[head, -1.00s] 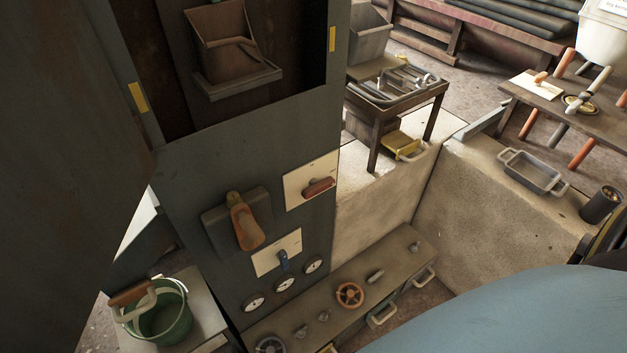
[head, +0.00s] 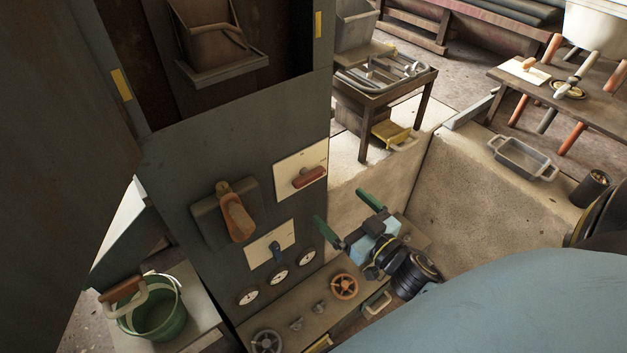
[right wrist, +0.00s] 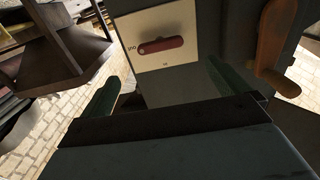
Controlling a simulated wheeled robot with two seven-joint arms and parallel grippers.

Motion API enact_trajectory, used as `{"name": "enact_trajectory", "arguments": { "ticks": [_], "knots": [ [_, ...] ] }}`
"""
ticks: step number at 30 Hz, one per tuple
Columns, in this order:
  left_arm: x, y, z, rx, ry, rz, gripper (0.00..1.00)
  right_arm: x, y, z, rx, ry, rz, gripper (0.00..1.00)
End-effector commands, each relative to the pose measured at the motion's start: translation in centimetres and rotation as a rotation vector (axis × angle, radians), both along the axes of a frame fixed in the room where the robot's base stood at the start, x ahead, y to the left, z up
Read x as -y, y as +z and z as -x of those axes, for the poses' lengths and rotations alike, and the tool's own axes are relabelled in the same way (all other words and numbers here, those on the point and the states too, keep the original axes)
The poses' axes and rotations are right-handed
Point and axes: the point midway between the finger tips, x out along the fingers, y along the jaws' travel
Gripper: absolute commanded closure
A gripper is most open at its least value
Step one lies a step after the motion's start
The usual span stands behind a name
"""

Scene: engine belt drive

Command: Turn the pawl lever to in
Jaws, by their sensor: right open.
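A red-handled lever (head: 308,177) sits on a cream plate (head: 290,163) at the upper right of the dark panel; I take it to be the pawl lever. In the right wrist view the red handle (right wrist: 160,45) lies nearly level across its plate (right wrist: 178,61). Small marks show at the plate's left and below the handle, too small to read surely. My right gripper (head: 345,213) is open and empty, below and right of this lever, apart from it. Its green fingers also show in the right wrist view (right wrist: 168,86), spread below the plate. My left gripper is out of view.
A large orange-brown handle (head: 238,220) juts from the panel left of the red lever. A dark-blue lever (head: 278,252) and round gauges (head: 279,276) sit below. A low bench holds an orange handwheel (head: 344,286). A pale block wall (head: 470,185) stands to the right.

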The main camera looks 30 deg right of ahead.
Motion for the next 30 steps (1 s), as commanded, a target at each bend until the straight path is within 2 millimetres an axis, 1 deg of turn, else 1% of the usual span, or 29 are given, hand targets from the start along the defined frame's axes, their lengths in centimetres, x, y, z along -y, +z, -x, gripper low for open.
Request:
{"name": "enact_trajectory", "arguments": {
  "ticks": [1,3,9,12,15,21,29,30],
  "knots": [
    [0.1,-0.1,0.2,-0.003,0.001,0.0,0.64,-0.1,0.1,-1.1,0.005,0.002,0.002,0.0],
    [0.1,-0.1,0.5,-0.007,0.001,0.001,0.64,-0.2,0.1,-2.7,0.004,0.001,0.002,0.0],
    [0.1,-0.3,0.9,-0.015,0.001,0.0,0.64,-0.6,0.0,-6.9,0.003,0.001,0.001,0.0],
    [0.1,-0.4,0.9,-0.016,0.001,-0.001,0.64,-0.7,0.0,-8.5,0.001,0.0,0.001,0.0],
    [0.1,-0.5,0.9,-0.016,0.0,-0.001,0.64,-0.8,0.0,-9.8,0.0,0.0,0.0,0.0],
    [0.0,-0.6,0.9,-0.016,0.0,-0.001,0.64,-0.9,-0.1,-10.9,-0.001,0.0,0.0,0.0],
    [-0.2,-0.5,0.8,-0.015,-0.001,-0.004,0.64,-0.9,-0.1,-11.0,-0.001,0.0,0.0,0.0],
    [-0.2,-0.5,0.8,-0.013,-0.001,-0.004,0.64,-0.9,-0.1,-11.0,-0.001,0.0,0.0,0.04]
  ]
}}
